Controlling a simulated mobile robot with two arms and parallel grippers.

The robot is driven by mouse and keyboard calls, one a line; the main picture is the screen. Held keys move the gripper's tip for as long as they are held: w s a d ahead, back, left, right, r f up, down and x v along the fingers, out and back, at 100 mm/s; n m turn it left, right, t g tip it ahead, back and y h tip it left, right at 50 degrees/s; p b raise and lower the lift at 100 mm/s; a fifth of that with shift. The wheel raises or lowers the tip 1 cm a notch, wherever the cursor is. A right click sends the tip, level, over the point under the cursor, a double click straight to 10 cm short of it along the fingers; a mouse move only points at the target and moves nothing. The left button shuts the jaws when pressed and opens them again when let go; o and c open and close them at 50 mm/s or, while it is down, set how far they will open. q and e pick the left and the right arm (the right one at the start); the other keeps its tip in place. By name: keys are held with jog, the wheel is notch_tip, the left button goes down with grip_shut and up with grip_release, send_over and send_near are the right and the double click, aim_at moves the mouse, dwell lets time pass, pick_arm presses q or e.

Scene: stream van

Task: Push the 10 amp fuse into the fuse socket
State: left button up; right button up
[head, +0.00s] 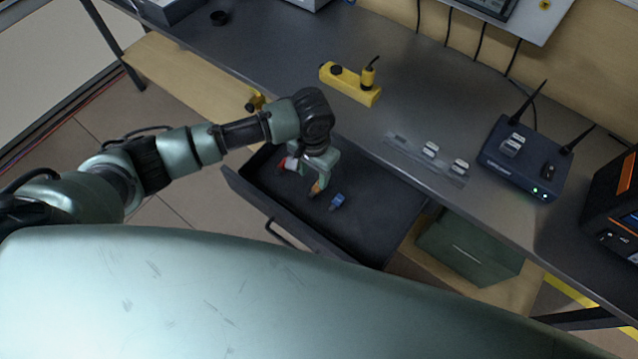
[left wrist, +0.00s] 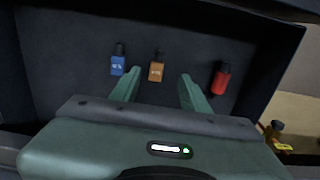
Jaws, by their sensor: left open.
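Three small fuses lie in an open dark drawer (head: 370,225): a red fuse (head: 284,162), an orange-brown fuse (head: 316,189) and a blue fuse (head: 337,201). Their printed ratings are too small to read. My left gripper (head: 306,175) is open and reaches down into the drawer. In the left wrist view, the orange-brown fuse (left wrist: 156,71) lies just beyond the gap between my fingertips (left wrist: 158,84). The blue fuse (left wrist: 117,62) is to the left and the red fuse (left wrist: 221,79) to the right. I cannot identify the fuse socket with certainty. My right gripper is out of view.
A yellow block (head: 350,84) with black fittings lies on the grey bench (head: 270,55). A strip with small pale modules (head: 430,149) and a blue router (head: 525,158) stand to the right. A smaller yellow-and-black part (head: 256,102) is at the bench's front edge. Drawer walls surround my gripper.

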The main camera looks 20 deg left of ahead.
aim_at(316, 188)
pick_arm(q)
notch_tip(316, 188, down, 2)
jog(key=shift+s+d, duration=0.1)
jog(key=shift+d+f, duration=0.15)
jog(key=shift+f, duration=0.6)
notch_tip(316, 188, down, 3)
jog(key=shift+r, duration=0.2)
jog(key=c, duration=0.7)
grip_shut()
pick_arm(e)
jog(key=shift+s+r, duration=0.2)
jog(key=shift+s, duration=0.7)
